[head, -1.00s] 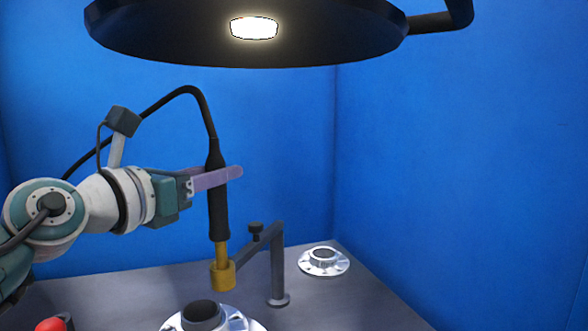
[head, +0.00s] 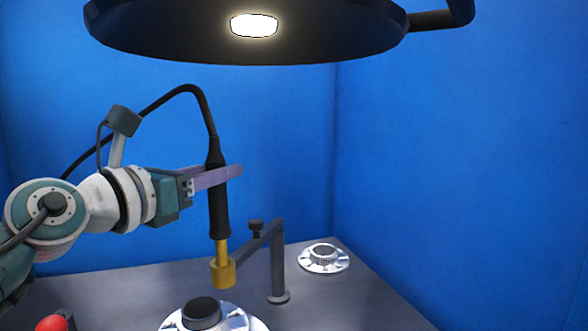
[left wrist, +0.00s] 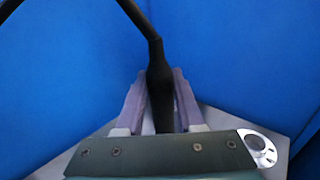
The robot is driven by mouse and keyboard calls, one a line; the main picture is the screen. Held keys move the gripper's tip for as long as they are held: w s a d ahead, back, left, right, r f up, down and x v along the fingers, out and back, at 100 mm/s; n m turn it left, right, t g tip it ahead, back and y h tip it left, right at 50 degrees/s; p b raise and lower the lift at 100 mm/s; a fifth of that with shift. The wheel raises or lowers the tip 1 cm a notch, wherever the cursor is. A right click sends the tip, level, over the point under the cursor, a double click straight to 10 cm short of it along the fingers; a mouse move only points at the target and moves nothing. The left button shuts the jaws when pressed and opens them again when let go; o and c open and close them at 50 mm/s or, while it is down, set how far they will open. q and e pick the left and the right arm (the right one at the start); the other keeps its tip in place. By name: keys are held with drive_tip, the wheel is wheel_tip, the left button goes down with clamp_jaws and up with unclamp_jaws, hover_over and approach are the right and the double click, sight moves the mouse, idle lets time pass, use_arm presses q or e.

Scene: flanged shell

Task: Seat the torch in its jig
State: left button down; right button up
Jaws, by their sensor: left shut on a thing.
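The torch has a black handle (head: 219,212) and a brass nozzle (head: 222,272), with a cable bending from its top. It hangs nearly upright, nozzle down. My left gripper (head: 226,174) is shut on the upper handle; the left wrist view shows the handle (left wrist: 159,88) between its two purple fingers. A grey bracket (head: 277,258), which looks like the jig, stands on the bench with a knob (head: 256,227) on its sloping arm. The arm's lower end meets or passes behind the nozzle in the picture; I cannot tell if they touch. My right gripper is not in view.
A silver flanged part with a dark centre (head: 202,310) sits at the front, cut off by the frame. Another flanged part (head: 323,258) lies back right. A red button (head: 52,323) is at lower left. A lamp (head: 245,40) hangs above. Blue walls enclose the bench.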

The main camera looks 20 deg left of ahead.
sight(211, 204)
use_arm(q)
drive_tip(key=shift+f+b, duration=1.8)
drive_tip(key=shift+f, duration=0.4)
drive_tip(key=shift+c, duration=2.2)
unclamp_jaws()
drive_tip(key=s+a, duration=0.1)
drive_tip(key=s, duration=0.8)
drive_tip(key=shift+s+a+p, duration=0.35)
drive_tip(key=shift+s+a, duration=0.05)
